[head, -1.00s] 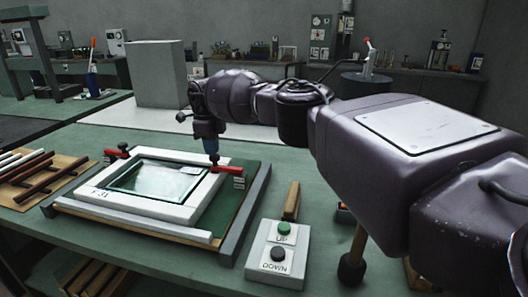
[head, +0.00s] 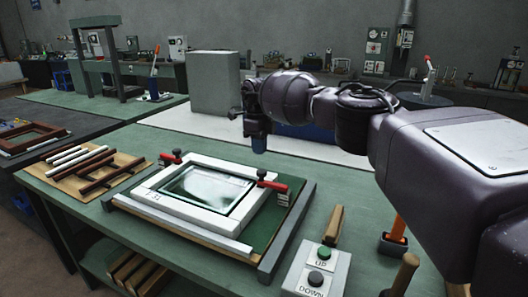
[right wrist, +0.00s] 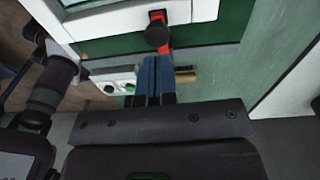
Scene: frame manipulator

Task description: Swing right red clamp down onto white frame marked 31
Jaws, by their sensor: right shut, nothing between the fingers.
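The white frame (head: 151,201), marked 31, lies on a green board and surrounds a glass pane (head: 205,190). The right red clamp (head: 275,185) has a black knob and lies low, its arm reaching over the frame's right far corner. In the right wrist view the clamp (right wrist: 165,47) and its knob (right wrist: 156,35) show just beyond my fingertips, the red tip overlapping the frame's white edge. Contact underneath is hidden. My right gripper (head: 259,149) is shut and empty, above and behind the clamp. Its blue fingers (right wrist: 155,60) are together. My left gripper is out of view.
A second red clamp (head: 170,159) sits at the frame's left far corner. An UP/DOWN button box (head: 304,277) stands at front right, near a wooden block (head: 334,224). Dark and white bars (head: 88,168) lie on a board at left.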

